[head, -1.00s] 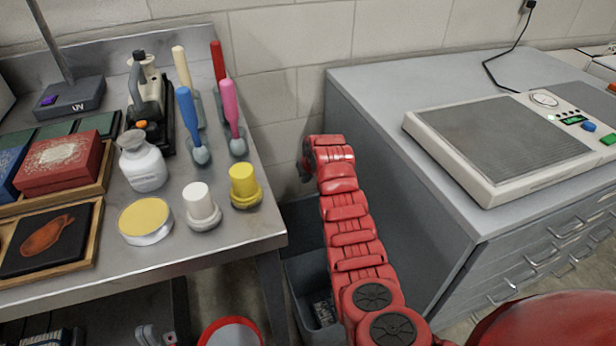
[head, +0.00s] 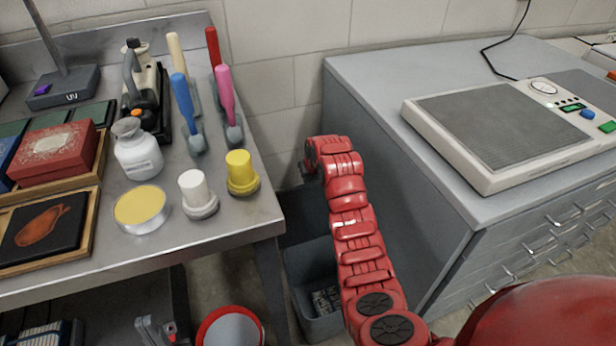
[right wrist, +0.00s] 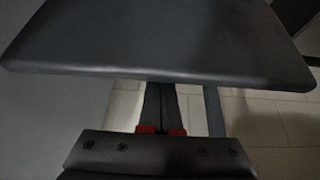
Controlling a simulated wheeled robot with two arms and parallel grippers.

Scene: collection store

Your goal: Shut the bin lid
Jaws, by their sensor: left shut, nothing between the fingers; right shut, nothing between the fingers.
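The grey bin (head: 300,290) stands on the floor between the steel table and the grey cabinet. It is open at the top and something lies inside. A dark grey panel, which looks like its raised lid (head: 303,215), shows behind the opening, partly covered by my right arm. In the right wrist view a broad dark panel, probably the lid (right wrist: 160,45), fills the top. My right gripper (right wrist: 161,92) is shut and empty, its fingertips by the panel's lower edge; contact cannot be told.
The steel table (head: 110,268) on the left holds bottles, brushes, boxes and a yellow-topped tin (head: 140,207). The cabinet (head: 390,190) on the right carries a flat grey device (head: 500,130). The gap between them is narrow, with a block wall behind.

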